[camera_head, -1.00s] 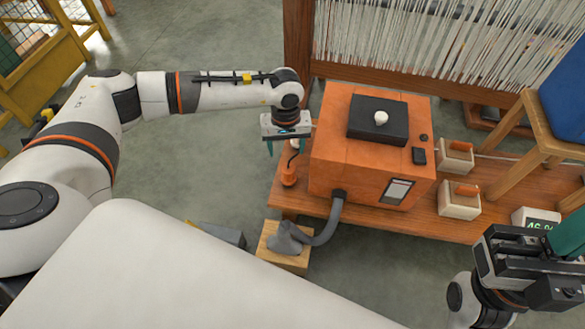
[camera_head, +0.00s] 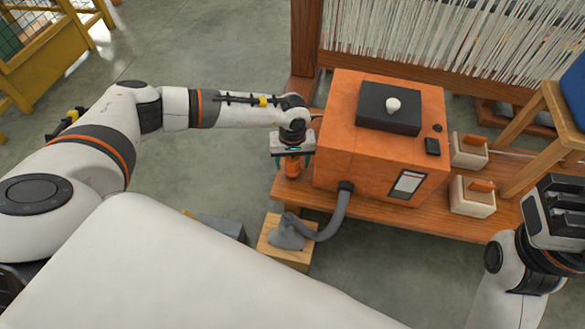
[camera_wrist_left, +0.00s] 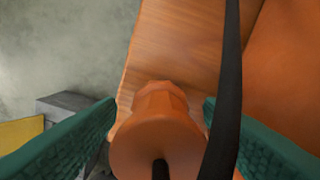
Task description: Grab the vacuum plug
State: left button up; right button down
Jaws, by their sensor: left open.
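The vacuum plug is an orange knobbed piece (camera_head: 292,167) with a black cord, upright at the left end of the wooden bench, left of the orange vacuum box (camera_head: 375,150). In the left wrist view the plug (camera_wrist_left: 158,135) shows from above, between two green fingers. My left gripper (camera_head: 292,174) is open, pointing down over the plug, with a finger on either side; in the wrist view (camera_wrist_left: 160,120) small gaps seem to remain. The black cord (camera_wrist_left: 226,100) passes in front of the right finger. My right gripper (camera_head: 555,210) is at the right edge, its fingers not clearly visible.
A grey hose (camera_head: 337,215) runs from the box to a wooden block (camera_head: 290,258) on the floor. Two cream switch boxes (camera_head: 470,197) stand on the bench (camera_head: 430,222) at right. A loom with white threads (camera_head: 420,40) stands behind.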

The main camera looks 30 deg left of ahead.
pick_arm(q)
jog(key=c, duration=1.1)
